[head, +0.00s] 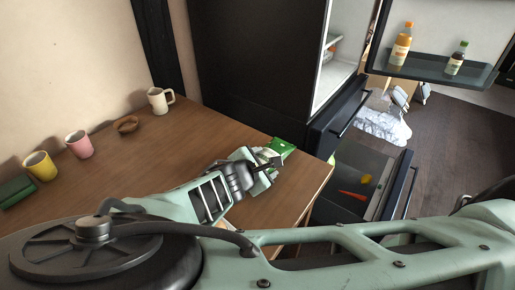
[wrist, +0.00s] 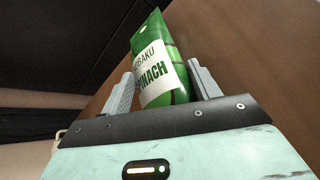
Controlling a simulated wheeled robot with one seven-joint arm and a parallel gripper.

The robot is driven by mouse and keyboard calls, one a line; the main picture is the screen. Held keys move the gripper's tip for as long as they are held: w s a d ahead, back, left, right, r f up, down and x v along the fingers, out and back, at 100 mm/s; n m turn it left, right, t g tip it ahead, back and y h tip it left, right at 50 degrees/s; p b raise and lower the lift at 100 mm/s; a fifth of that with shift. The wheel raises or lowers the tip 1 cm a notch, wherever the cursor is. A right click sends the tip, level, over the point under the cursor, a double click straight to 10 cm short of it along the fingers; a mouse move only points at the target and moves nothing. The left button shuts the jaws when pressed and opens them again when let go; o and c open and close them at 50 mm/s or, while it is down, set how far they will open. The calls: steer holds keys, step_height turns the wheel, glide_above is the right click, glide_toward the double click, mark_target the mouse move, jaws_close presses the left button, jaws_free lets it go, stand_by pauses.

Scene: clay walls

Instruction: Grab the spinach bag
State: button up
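The spinach bag (head: 281,147) is a green packet with a white label. It lies on the wooden table (head: 215,140) near the right edge. In the wrist view the spinach bag (wrist: 158,70) sits between the two grey fingers, a little slanted, its top pointing away from me. My gripper (head: 270,160) reaches it from the left; in the wrist view my gripper (wrist: 162,75) has its fingers wide apart, one on each side of the bag. I cannot see clear contact by either finger. The bag's lower end is hidden behind the gripper body.
A white mug (head: 158,101), brown bowl (head: 127,125), pink cup (head: 79,144), yellow cup (head: 40,166) and green box (head: 15,190) stand along the wall. The open fridge (head: 338,60) and its pulled-out drawer (head: 362,185) are right of the table.

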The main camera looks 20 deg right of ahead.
steer(key=shift+c, duration=1.3)
steer(key=shift+s+f, duration=0.1)
